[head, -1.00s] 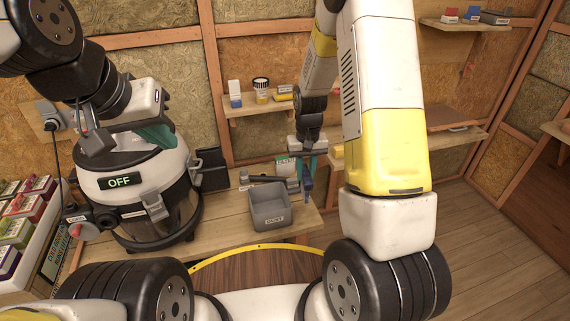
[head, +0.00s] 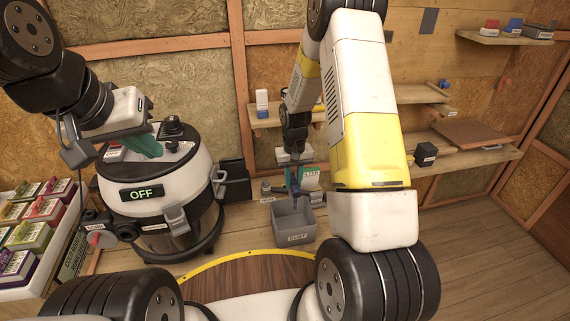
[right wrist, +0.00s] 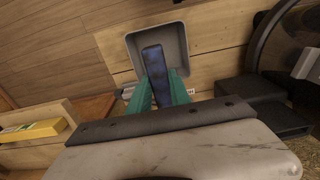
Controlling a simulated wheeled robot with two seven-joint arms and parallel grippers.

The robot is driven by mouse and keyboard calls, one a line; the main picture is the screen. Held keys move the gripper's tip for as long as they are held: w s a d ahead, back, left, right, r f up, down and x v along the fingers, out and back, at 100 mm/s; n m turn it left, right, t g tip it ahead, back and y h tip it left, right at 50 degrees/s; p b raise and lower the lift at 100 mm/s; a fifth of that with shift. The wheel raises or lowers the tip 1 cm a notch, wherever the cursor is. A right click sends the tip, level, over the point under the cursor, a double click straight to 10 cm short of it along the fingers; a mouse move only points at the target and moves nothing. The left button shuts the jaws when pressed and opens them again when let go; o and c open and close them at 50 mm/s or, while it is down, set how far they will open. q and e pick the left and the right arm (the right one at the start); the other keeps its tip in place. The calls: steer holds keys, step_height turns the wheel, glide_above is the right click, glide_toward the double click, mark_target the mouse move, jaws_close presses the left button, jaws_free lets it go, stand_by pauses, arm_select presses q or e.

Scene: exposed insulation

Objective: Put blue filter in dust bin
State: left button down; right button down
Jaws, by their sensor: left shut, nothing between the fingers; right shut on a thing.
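The blue filter (head: 293,187) is a narrow, dark blue, scuffed block. My right gripper (head: 297,181) is shut on it, and the filter hangs down over the grey dust bin (head: 283,231). In the right wrist view the filter (right wrist: 154,62) sits between the teal fingers (right wrist: 160,88), with the open bin (right wrist: 183,42) behind it. The filter's lower end overlaps the bin opening; its exact height over the rim is hard to tell.
The vacuum (head: 160,182), its display reading OFF, stands left of the bin on the wooden bench (head: 240,238). A rack of coloured boxes (head: 32,225) is at far left. Shelves (head: 465,152) line the wall at right. A small black box (head: 426,154) stands there.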

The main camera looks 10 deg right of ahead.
step_height(320, 180, down, 15)
stand_by(0.7)
steer(key=shift+r, duration=0.1)
steer(key=c, duration=1.1)
jaws_free()
